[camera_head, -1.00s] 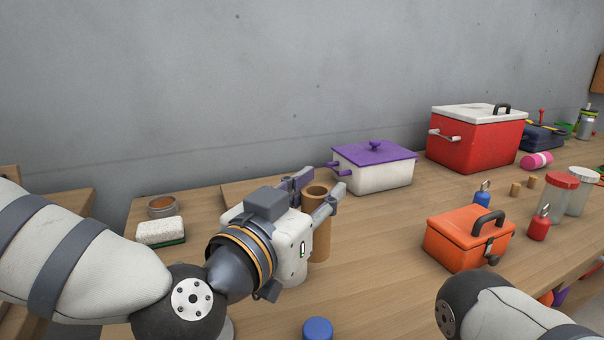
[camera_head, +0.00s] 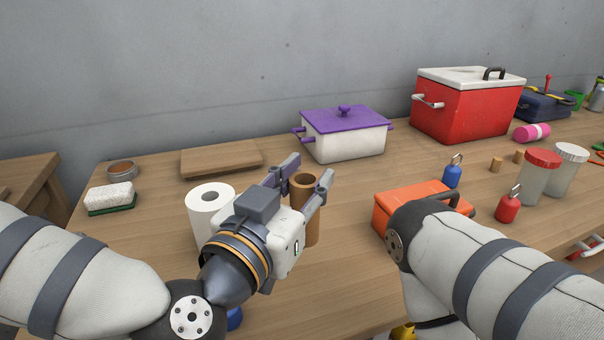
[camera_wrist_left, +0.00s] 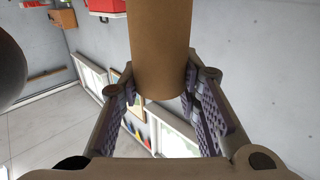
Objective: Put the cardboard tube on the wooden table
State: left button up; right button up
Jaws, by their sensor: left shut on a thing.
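The brown cardboard tube (camera_head: 305,195) is upright in the jaws of my left gripper (camera_head: 308,174), which is shut on it. In the left wrist view the tube (camera_wrist_left: 160,50) stands between the padded fingers (camera_wrist_left: 158,98). The wooden table (camera_head: 150,240) spreads below and behind the gripper, its top bearing many things. The tube's lower end is partly behind the gripper, and I cannot tell whether it is clear of the table top. My right arm comes in at the lower right; its gripper is out of view.
A white paper roll (camera_head: 208,212) stands just left of my left gripper. A purple-lidded box (camera_head: 345,138), a wooden board (camera_head: 222,160) and a red cooler (camera_head: 460,110) are behind. An orange toolbox (camera_head: 400,205) is to the right. Another wooden surface (camera_head: 25,178) is at far left.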

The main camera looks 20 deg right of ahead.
pick_arm(q)
jog(key=shift+a, duration=0.1)
pick_arm(e)
jog(key=shift+a, duration=0.1)
pick_arm(q)
jog(key=shift+f, duration=0.15)
notch_tip(320, 180, down, 5)
jog(key=shift+r+b, duration=0.1)
jog(key=shift+b, duration=0.45)
pick_arm(e)
jog(key=shift+s+f, duration=0.6)
jog(key=shift+f, duration=0.05)
pick_arm(q)
jog(key=shift+f, duration=0.75)
pick_arm(e)
jog(key=shift+s+f, duration=0.15)
jog(key=shift+f, duration=0.05)
pick_arm(q)
jog(key=shift+f, duration=0.2)
pick_arm(e)
jog(key=shift+g, duration=0.3)
